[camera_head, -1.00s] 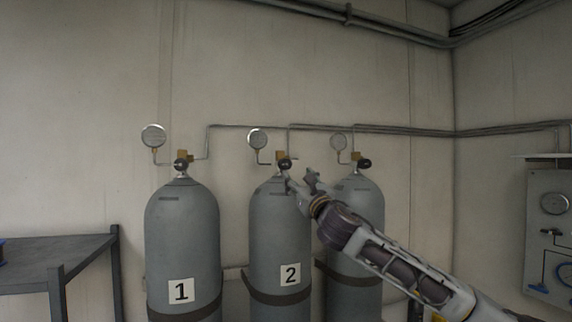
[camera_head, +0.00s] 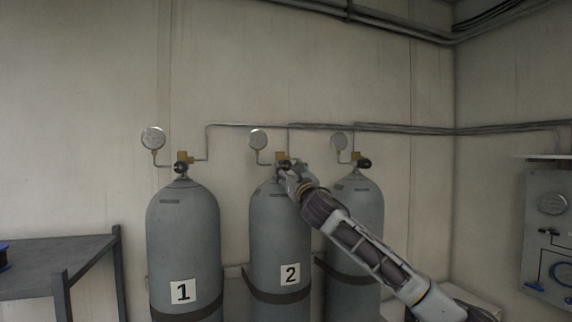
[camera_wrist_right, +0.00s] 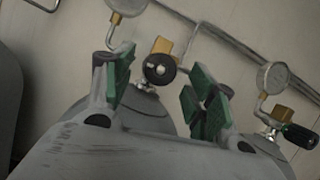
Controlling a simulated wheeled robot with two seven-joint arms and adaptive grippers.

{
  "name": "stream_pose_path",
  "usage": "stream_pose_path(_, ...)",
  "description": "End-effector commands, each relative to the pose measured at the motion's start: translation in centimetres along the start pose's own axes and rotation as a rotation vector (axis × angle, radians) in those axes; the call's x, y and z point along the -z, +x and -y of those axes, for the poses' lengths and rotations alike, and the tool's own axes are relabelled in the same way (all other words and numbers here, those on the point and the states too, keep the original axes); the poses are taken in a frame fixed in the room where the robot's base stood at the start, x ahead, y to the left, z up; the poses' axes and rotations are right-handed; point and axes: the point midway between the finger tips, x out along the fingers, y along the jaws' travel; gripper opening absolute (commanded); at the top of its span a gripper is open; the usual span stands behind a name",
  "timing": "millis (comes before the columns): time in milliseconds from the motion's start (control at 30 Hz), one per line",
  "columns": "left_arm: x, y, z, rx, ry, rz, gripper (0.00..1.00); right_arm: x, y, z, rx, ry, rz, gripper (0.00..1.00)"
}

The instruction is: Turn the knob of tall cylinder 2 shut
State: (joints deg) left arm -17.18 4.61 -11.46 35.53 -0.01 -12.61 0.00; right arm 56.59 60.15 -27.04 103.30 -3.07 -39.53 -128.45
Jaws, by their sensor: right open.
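Tall cylinder 2 (camera_head: 276,240) is grey, with a white label "2" (camera_head: 290,274), and stands in the middle of the row. Its black round knob (camera_wrist_right: 159,69) shows in the right wrist view, between my finger pads and beyond them, beside a brass valve (camera_wrist_right: 162,45). In the head view the knob is mostly hidden by my gripper. My right gripper (camera_head: 285,170) is at the top of cylinder 2. In the right wrist view its green-padded fingers (camera_wrist_right: 160,88) are apart, with the knob not visibly touched. My left gripper is not in view.
Cylinder 1 (camera_head: 183,235) stands to the left and a third cylinder (camera_head: 362,205) to the right, partly behind my arm. Round gauges, including one by cylinder 2 (camera_head: 258,139), and wall pipes are close above. A dark table (camera_head: 60,262) is at the left, a panel (camera_head: 548,235) at the right.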

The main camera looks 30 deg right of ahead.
Motion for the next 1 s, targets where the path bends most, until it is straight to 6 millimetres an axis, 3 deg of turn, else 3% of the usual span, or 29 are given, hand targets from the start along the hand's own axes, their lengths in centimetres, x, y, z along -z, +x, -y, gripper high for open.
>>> stream_pose_path(400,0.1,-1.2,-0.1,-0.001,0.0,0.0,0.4,0.0,3.1,0.0,0.0,0.001,-0.001,0.57)
stream_pose_path(833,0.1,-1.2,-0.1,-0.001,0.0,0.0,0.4,0.0,3.4,-0.1,-0.001,0.0,0.0,0.57)
stream_pose_path(1000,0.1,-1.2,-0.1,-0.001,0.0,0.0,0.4,0.0,3.4,-0.1,-0.001,0.0,0.0,0.35)
